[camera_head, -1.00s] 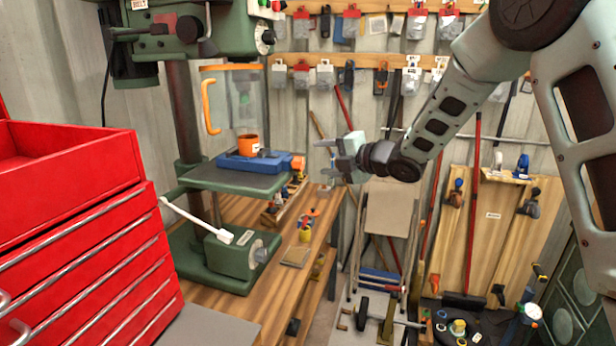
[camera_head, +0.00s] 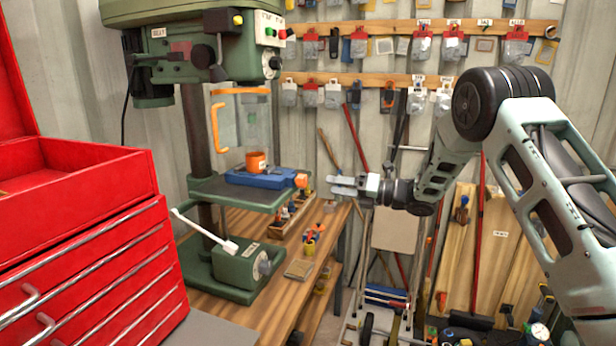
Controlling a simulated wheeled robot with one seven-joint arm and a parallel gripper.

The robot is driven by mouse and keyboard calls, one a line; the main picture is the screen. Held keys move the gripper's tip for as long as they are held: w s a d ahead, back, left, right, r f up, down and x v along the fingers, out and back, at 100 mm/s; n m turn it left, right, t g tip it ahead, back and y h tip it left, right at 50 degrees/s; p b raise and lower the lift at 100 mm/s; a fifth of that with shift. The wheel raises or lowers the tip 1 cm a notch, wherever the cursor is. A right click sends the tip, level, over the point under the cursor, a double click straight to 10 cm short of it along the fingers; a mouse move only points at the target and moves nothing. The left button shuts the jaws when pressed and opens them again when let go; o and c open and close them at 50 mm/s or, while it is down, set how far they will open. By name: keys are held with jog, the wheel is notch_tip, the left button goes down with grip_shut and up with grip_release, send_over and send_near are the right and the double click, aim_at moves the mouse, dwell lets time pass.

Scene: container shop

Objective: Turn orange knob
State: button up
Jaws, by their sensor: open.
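A small orange knob (camera_head: 302,180) sits at the right end of the blue vise (camera_head: 258,179). The vise lies on the green drill press table (camera_head: 238,196). My gripper (camera_head: 334,185) is just right of the knob in the picture, with its pale fingers pointing left towards it. The fingers are open with nothing between them. A gap shows between the fingertips and the knob, and I cannot tell how far apart they are in depth.
A red tool chest (camera_head: 80,240) fills the left. A wooden workbench (camera_head: 305,285) is below, with a parts tray (camera_head: 292,219).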

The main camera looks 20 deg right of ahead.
aim_at(306, 182)
jog(key=p+x, duration=0.2)
jog(key=x, duration=0.7)
jog(key=shift+p, duration=0.4)
jog(key=c, duration=1)
